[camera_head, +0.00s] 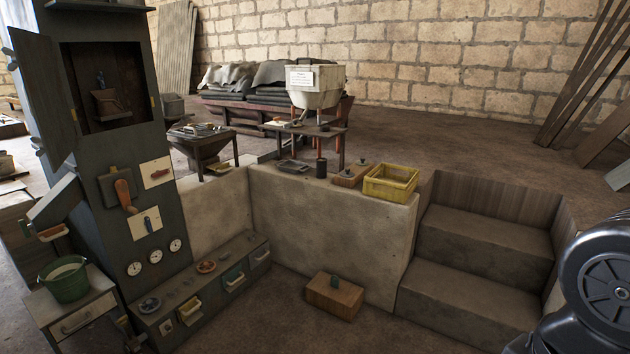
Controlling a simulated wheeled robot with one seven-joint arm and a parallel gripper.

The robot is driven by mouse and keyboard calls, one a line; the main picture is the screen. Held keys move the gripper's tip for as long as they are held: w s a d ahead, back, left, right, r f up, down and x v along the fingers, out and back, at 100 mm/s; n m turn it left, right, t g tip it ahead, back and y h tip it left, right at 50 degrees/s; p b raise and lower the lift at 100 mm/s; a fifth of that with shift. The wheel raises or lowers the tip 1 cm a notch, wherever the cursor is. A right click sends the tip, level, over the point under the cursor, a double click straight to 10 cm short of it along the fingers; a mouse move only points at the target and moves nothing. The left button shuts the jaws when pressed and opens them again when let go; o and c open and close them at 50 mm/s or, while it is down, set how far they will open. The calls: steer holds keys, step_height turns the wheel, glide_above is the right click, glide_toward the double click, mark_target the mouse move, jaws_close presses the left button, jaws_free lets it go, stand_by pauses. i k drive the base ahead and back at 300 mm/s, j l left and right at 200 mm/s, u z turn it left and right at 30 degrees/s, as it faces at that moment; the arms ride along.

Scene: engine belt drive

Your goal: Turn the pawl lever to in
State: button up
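A dark upright panel (160,255) stands at the left and bears several controls. A small blue lever (148,223) sits on a pale plate, roughly upright. Above it is another pale plate (157,172) with a small reddish mark or handle. To their left is a larger orange-brown handle (124,194) on a dark mount. A brown piece with a dark upright part (110,104) is inside the open cabinet higher up. Labels are too small to read, so I cannot tell which is the pawl lever or its setting. My gripper is not in view.
The cabinet door (43,95) hangs open leftward. A low drawer bench (215,275) runs along the panel's foot. A green bucket (66,281) stands at the left. A wooden box (333,296) sits on the floor; steps (480,245) rise at right. Floor between is mostly clear.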

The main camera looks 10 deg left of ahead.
mark_target(159, 173)
steer(key=i+u, duration=0.85)
steer(key=i+l+u, duration=0.15)
steer(key=i+u, duration=0.25)
steer(key=i+l+u, duration=0.2)
steer(key=u, duration=0.2)
steer(key=i+l+u, duration=0.3)
steer(key=i, duration=0.2)
steer(key=i+j+u, duration=0.1)
steer(key=i+u, duration=0.2)
steer(key=i, duration=0.3)
